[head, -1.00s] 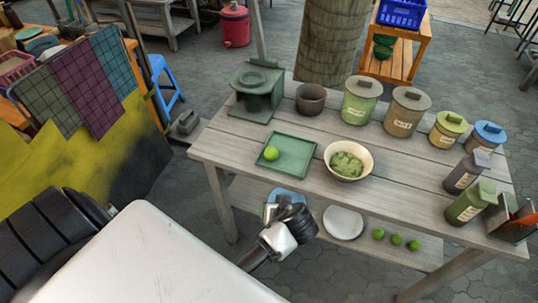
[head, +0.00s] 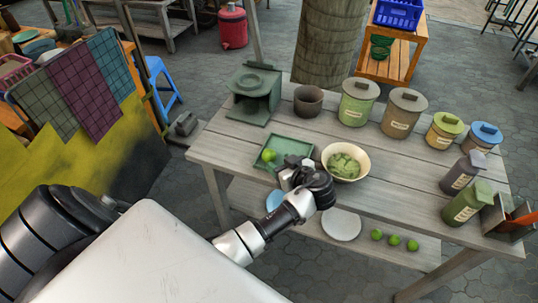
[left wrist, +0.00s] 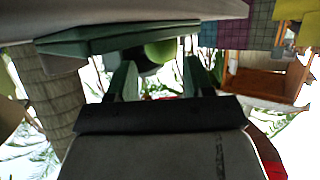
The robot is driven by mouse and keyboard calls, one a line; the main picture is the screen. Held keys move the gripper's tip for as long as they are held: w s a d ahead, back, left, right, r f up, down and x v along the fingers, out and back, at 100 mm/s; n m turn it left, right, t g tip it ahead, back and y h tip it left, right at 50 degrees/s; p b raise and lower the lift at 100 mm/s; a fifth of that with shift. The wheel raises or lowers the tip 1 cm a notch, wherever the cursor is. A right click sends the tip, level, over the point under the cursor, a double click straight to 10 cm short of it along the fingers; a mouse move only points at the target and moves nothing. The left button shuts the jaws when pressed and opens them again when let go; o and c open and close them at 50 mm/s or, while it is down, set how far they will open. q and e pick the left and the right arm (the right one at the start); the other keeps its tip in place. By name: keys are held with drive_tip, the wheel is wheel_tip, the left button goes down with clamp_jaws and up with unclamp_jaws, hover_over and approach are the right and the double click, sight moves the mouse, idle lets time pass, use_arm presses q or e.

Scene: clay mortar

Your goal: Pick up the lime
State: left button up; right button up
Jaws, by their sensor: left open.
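A green lime (head: 269,155) rests on the green square tray (head: 297,144) at the left part of the table in the head view. My left gripper (head: 286,178) is open at the tray's near edge, close to the lime but apart from it. In the left wrist view, which looks upside down, the open fingers (left wrist: 160,82) stand on either side of a rounded green shape, likely the lime (left wrist: 160,50). The tray's edge (left wrist: 92,42) shows beside it. The near part of the tray is hidden behind the gripper. My right gripper is not in view.
A cream bowl (head: 345,176) of green contents stands just right of my gripper. A dark pot (head: 308,100), a green stove-like stand (head: 254,93) and several lidded jars (head: 403,112) line the back. Below, a shelf holds a white plate (head: 341,224) and three limes (head: 394,240).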

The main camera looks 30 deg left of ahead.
sight(272, 157)
use_arm(q)
drive_tip(key=x, duration=0.2)
drive_tip(key=p+x, duration=0.1)
drive_tip(key=shift+w+a+r, duration=0.15)
drive_tip(key=shift+a, duration=0.35)
drive_tip(key=shift+w+a+f, duration=0.15)
drive_tip(key=shift+a+f, duration=0.1)
drive_tip(key=shift+a, duration=0.15)
drive_tip(key=shift+d, duration=0.1)
drive_tip(key=c, duration=0.6)
drive_tip(key=shift+r, duration=0.1)
